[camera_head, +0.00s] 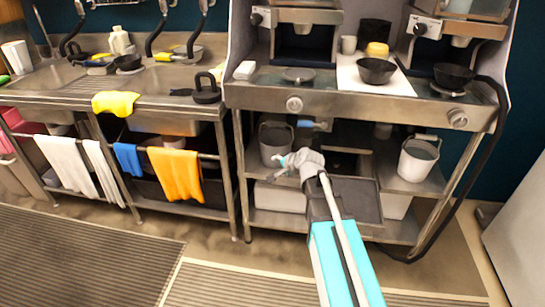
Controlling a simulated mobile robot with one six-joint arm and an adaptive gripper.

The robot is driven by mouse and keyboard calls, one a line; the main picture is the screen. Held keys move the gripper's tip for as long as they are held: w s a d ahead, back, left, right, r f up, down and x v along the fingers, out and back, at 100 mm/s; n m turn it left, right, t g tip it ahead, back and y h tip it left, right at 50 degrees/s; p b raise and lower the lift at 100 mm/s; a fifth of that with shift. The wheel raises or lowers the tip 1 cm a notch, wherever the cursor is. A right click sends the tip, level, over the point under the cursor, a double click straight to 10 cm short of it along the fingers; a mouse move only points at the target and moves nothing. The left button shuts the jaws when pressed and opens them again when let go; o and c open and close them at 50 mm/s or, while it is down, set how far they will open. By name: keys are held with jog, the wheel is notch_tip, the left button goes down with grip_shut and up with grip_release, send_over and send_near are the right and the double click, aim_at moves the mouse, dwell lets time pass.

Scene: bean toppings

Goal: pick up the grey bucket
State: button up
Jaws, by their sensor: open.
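A grey bucket (275,146) with a thin handle stands upright on the middle shelf under the steel counter, left of centre. My gripper (281,167) is at the end of my arm, just in front of the lower right part of this bucket. It appears open, with nothing seen between its fingers. I cannot tell whether it touches the bucket. A second, lighter bucket (418,160), whitish with a grey inside, stands at the right end of the shelf, away from my gripper.
The counter (330,97) overhangs the shelf, and metal legs (240,175) bound it. A dark tray (352,197) sits right of my gripper. Black bowls (376,70) stand on top. Orange (175,174) and white cloths (67,163) hang at left. The floor in front is clear.

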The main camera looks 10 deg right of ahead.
jog(key=w+d+f+m+t+b, duration=0.3)
jog(key=w+f+m+t+b, duration=0.1)
jog(key=w+m+b, duration=0.4)
jog(key=shift+w+d+f+t+h+b, duration=0.25)
jog(key=shift+w+f+t+h+b, duration=0.15)
jog(key=shift+t+b, duration=0.3)
jog(key=b, duration=0.2)
send_near(271, 148)
jog(key=w+f, duration=0.1)
jog(key=w, duration=0.3)
jog(key=shift+w+a+f+b, duration=0.25)
jog(key=shift+a+f+b, duration=0.05)
jog(key=shift+a, duration=0.2)
jog(key=shift+w, duration=0.1)
jog(key=shift+b+x, duration=0.5)
jog(key=shift+x, duration=2)
jog(key=shift+a+r, duration=0.15)
jog(key=shift+a, duration=0.05)
